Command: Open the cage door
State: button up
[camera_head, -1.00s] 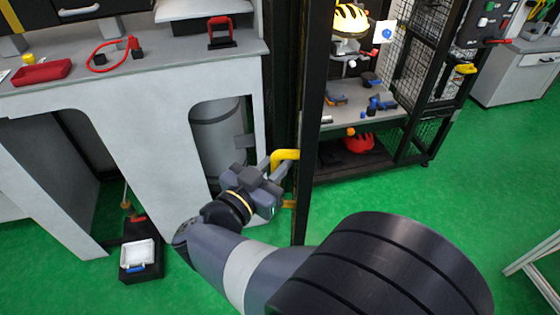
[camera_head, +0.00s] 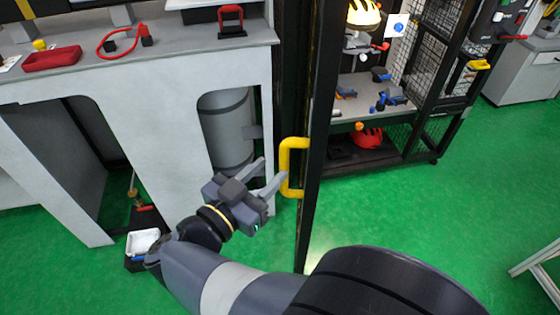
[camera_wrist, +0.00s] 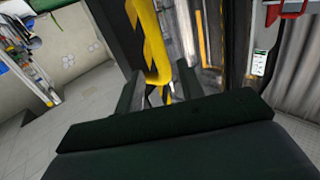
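The cage door is a tall dark frame (camera_head: 320,120) seen almost edge-on in the head view. It appears swung out from the cage, with the shelves showing unobstructed to its right. Its yellow handle (camera_head: 286,165) is on the left side and fully visible; it also shows in the wrist view (camera_wrist: 160,60). My gripper (camera_head: 270,168) is just left of the handle with its fingers spread. In the wrist view, the handle appears ahead of and between the open fingers (camera_wrist: 162,88); exact contact cannot be told.
A grey workbench (camera_head: 150,70) with a red tray (camera_head: 52,57) stands left, a grey cylinder (camera_head: 228,130) beneath it. The cage shelves (camera_head: 360,95) hold a yellow helmet (camera_head: 363,12) and a red helmet (camera_head: 368,138). Green floor (camera_head: 460,220) is clear at right.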

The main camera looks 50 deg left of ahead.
aim_at(283, 159)
jog(key=shift+s+d, duration=0.15)
jog(key=shift+s, duration=1.05)
jog(key=shift+s+d, duration=0.15)
jog(key=shift+s, duration=1)
jog(key=shift+w, duration=0.1)
jog(key=w, duration=0.3)
jog(key=w+a+p, duration=0.1)
jog(key=w, duration=0.7)
jog(key=shift+a, duration=0.2)
jog(key=shift+s, duration=0.1)
